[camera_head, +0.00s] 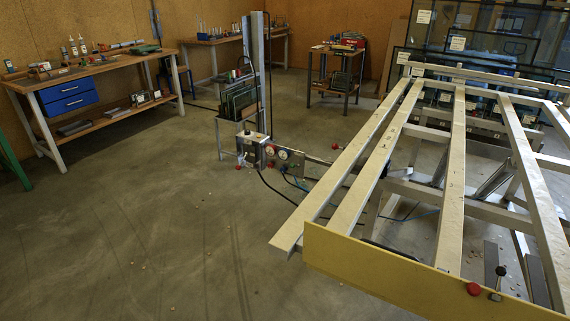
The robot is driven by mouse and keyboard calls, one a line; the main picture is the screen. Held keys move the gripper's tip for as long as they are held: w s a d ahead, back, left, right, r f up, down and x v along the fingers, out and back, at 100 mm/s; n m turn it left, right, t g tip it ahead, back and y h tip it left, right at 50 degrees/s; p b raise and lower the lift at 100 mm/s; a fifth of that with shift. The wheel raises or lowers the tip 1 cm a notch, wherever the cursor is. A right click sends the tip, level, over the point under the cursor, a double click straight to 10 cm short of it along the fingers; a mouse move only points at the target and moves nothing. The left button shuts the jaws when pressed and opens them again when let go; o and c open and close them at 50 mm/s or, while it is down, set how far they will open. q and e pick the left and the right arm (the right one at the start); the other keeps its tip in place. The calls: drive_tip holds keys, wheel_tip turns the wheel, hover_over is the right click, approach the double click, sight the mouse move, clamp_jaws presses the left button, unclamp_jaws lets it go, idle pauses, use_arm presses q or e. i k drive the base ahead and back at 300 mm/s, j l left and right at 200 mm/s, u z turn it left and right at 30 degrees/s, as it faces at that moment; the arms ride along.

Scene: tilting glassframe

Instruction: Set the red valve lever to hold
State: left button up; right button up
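The tilting frame (355,195) of pale slats fills the right side, with a yellow board (400,275) along its front edge. A round red knob (473,289) sits on that board near its right end. Beside it a short lever with a black ball top (500,271) stands upright. Farther back, a small valve and gauge panel (285,157) with round dials and small red parts (270,150) is fixed by a post. I cannot tell which red part is the valve lever, nor its setting. Neither of my grippers is in view.
A workbench (95,70) with blue drawers stands at the back left, another bench (235,38) behind. A small table (335,65) and glass panes (480,40) are at the back. A rack of panes (238,100) stands by the post. The concrete floor at left is open.

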sight(238, 166)
drive_tip(key=i+l+u, duration=0.25)
drive_tip(key=i, duration=0.15)
drive_tip(key=i+l+u, duration=0.3)
drive_tip(key=i+j, duration=0.1)
drive_tip(key=j, duration=0.2)
drive_tip(key=i+j, duration=0.1)
drive_tip(key=j, duration=0.2)
drive_tip(key=i+j, duration=0.1)
drive_tip(key=j, duration=0.25)
